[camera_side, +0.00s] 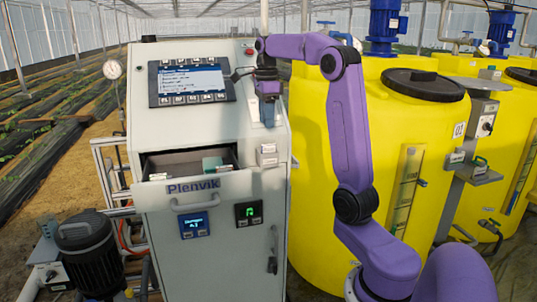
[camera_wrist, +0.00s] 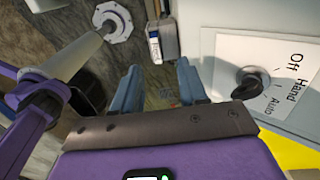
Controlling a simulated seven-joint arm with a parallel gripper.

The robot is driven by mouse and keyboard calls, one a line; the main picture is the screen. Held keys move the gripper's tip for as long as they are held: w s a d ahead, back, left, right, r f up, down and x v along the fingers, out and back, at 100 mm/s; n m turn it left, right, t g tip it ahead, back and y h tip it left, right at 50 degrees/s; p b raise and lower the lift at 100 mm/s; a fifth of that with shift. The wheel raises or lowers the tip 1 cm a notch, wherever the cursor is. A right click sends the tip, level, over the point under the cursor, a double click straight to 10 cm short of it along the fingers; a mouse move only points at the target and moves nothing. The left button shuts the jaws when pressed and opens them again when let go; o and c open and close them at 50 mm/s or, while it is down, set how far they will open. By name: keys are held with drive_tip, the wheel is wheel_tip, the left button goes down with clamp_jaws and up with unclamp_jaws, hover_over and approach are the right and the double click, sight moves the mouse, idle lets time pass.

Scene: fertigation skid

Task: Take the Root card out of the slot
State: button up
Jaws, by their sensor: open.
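My gripper (camera_side: 268,120) hangs fingers down in front of the upper right of the grey cabinet, beside the screen panel. In the wrist view my gripper (camera_wrist: 157,68) has its two blue-grey fingers apart with nothing between them. Beyond the fingertips is a small grey holder (camera_wrist: 167,38) with a white piece with a blue label (camera_wrist: 154,45) at its side. I cannot read it, so I cannot tell whether it is the Root card. In the side view, small pale card-like pieces (camera_side: 267,149) sit on the cabinet front below my gripper. Their lettering is too small to read.
The cabinet's drawer (camera_side: 190,163) is open, with a teal item (camera_side: 212,164) inside. A selector knob (camera_wrist: 250,82) marked Off, Hand, Auto is right of my fingers in the wrist view. Yellow tanks (camera_side: 320,150) stand right of the cabinet. A dark motor (camera_side: 90,255) stands at lower left.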

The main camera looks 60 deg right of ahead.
drive_tip(key=shift+s+a+f, duration=0.1)
drive_tip(key=shift+s+f, duration=0.1)
drive_tip(key=shift+f, duration=1.85)
drive_tip(key=shift+s+f, duration=0.2)
drive_tip(key=shift+f, duration=1.8)
clamp_jaws()
